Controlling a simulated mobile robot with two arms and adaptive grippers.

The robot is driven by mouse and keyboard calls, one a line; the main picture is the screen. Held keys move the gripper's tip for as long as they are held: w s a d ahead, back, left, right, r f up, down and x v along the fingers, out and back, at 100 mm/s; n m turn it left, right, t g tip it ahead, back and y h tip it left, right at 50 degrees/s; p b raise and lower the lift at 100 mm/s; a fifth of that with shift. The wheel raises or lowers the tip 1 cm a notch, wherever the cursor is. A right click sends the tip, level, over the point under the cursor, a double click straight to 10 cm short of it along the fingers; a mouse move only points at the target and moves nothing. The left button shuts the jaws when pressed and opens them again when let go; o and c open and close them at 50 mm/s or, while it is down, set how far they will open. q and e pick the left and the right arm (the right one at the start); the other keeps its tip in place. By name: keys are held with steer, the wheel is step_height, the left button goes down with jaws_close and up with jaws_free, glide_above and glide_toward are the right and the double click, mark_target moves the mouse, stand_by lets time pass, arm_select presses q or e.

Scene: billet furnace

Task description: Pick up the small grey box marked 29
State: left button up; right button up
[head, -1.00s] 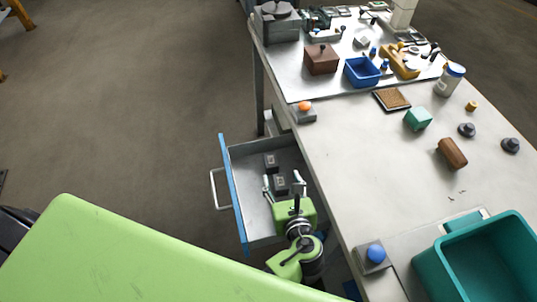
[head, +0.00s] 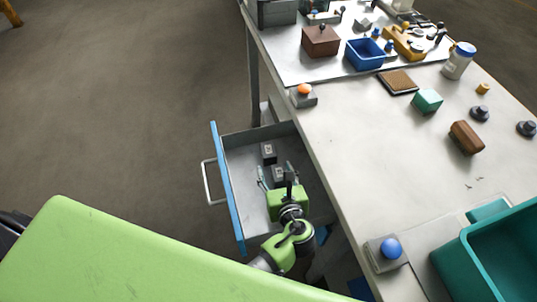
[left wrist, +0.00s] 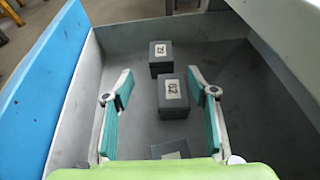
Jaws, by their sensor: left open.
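Small dark grey boxes with pale labels lie in the open drawer (head: 233,185). In the left wrist view, the middle box (left wrist: 173,95) has an upside-down label that may read 29. A farther box (left wrist: 160,58) has another number, hard to read. A nearer box (left wrist: 170,150) is partly hidden by my gripper. The head view shows the farther box (head: 268,152) and the middle box (head: 278,173). My left gripper (head: 276,176) is open and empty inside the drawer, its fingers spread to either side of the middle box. My right gripper is not in view.
The drawer's blue front (head: 227,187) and its grey walls surround the gripper. The worktop edge is close on the right. On the worktop are a blue button box (head: 387,253), a teal bin (head: 505,262) and an orange button box (head: 303,96).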

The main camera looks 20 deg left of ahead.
mark_target(269, 153)
arm_select(q)
steer(key=x, duration=1)
steer(key=shift+d+r, duration=0.1)
steer(key=c, duration=1.3)
